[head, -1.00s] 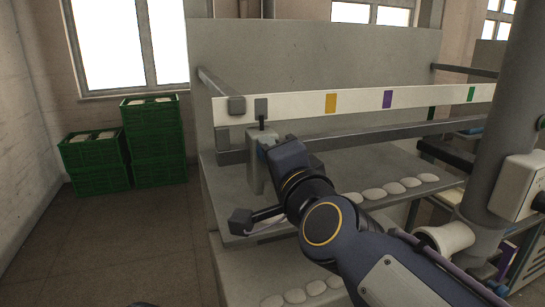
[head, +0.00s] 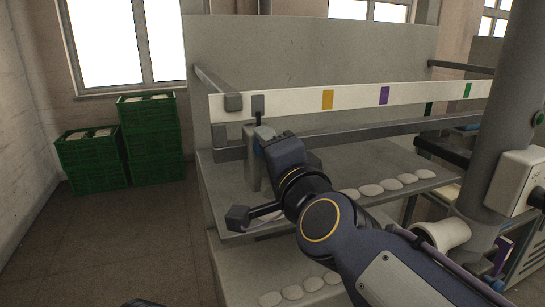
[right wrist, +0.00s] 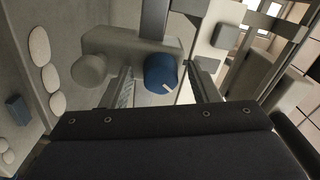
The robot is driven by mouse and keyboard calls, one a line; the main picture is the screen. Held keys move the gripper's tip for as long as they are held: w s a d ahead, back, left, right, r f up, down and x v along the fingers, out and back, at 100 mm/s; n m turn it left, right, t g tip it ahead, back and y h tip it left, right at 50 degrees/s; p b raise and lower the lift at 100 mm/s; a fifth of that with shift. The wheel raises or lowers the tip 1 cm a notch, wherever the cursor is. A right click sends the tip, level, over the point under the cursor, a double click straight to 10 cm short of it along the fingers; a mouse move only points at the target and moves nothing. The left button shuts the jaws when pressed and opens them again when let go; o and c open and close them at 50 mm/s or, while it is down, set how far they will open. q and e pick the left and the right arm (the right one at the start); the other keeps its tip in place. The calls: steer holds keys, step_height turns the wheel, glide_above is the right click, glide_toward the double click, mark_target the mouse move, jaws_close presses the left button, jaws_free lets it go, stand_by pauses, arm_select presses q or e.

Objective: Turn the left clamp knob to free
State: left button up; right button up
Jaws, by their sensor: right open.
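The clamp knob is a blue round knob (right wrist: 158,72) with a white mark on its face, on a grey clamp body (right wrist: 112,50) in the right wrist view. In the head view the grey clamp housing (head: 250,165) stands at the left end of the machine, and my right gripper (head: 264,140) covers most of its front. My right gripper (right wrist: 164,82) is open, with one finger on each side of the knob. A gap shows between each finger and the knob, so the fingers look apart from it.
A white rail (head: 355,98) with coloured tags runs above the clamp. Pale flat pieces (head: 372,190) lie on the shelf. A dark block on a bar (head: 238,217) sits below my right wrist. Green crates (head: 150,140) stand at the left, with clear floor before them.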

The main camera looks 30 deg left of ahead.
steer(key=v, duration=0.7)
steer(key=shift+s+d, duration=0.25)
steer(key=shift+s, duration=0.05)
steer(key=shift+w, duration=0.1)
steer(key=w+d+f+n+g+h+b, duration=0.1)
steer(key=w+d+f+g, duration=0.15)
steer(key=d+f, duration=0.65)
steer(key=w+d+f+g+h+b, duration=0.1)
steer(key=w+d+f, duration=0.2)
steer(key=d+f, duration=0.55)
steer(key=s+d+f+n+g+h+b, duration=0.1)
steer(key=s+d+f+h, duration=0.3)
steer(key=s+d+f, duration=0.4)
steer(key=s+d+f+n+g+h+b, duration=0.1)
steer(key=s+d+f+h, duration=0.3)
steer(key=s+d+f, duration=0.4)
steer(key=d+f, duration=0.2)
steer(key=d, duration=0.3)
steer(key=shift+s+d+n, duration=0.2)
steer(key=shift+s+n, duration=0.1)
steer(key=shift+s, duration=0.1)
